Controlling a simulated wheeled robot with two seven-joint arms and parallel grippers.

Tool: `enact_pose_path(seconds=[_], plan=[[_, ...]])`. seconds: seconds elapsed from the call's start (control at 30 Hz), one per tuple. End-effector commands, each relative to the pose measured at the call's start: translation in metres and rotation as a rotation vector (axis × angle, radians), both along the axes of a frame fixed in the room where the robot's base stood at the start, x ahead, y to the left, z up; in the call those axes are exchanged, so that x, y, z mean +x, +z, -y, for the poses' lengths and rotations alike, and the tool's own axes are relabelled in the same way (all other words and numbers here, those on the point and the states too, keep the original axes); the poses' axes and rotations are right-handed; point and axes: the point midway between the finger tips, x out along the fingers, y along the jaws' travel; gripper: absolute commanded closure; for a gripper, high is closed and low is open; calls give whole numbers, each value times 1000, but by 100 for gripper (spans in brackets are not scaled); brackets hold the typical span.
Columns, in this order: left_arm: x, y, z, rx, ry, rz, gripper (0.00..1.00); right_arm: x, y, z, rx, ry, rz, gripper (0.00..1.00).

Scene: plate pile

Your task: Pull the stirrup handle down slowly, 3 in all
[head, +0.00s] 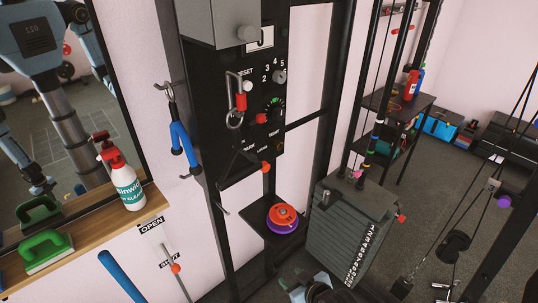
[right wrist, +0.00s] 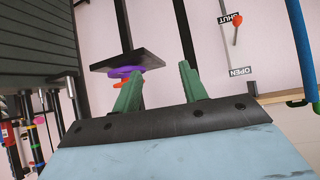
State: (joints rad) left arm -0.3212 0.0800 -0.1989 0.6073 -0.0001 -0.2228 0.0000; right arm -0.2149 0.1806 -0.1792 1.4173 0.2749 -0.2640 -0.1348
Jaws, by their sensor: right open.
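The black triangular stirrup handle (head: 241,162) hangs below a metal carabiner (head: 235,119) in front of the dark control panel in the head view. Its bar slants, and I cannot clearly make out where it ends. My right gripper (head: 315,290) is at the bottom edge of the head view, below and to the right of the handle and apart from it. In the right wrist view its green fingers (right wrist: 161,73) are spread with nothing between them. The stirrup handle cannot be made out there. My left gripper is not in view.
A small shelf (right wrist: 127,59) holds orange and purple discs (head: 283,217) below the panel. A grey weight stack (head: 345,230) stands to its right. A blue forked handle (head: 183,145) hangs left. A wooden ledge (head: 82,235) carries a spray bottle (head: 128,190) and green brush (head: 45,250).

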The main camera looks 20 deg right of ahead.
Motion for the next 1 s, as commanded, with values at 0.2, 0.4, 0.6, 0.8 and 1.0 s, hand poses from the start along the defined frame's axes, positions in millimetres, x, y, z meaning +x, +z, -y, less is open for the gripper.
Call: enact_pose_path(seconds=[0.2,0.4,0.6,0.8,1.0], plan=[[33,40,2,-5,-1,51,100,65,182,-17,76,50,300,57],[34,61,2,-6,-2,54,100,81,314,-34,131,106,514,57],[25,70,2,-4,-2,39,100,78,379,-42,161,141,622,57],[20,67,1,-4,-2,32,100,83,388,-46,165,147,640,57],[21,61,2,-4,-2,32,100,100,387,-52,166,146,640,57]])
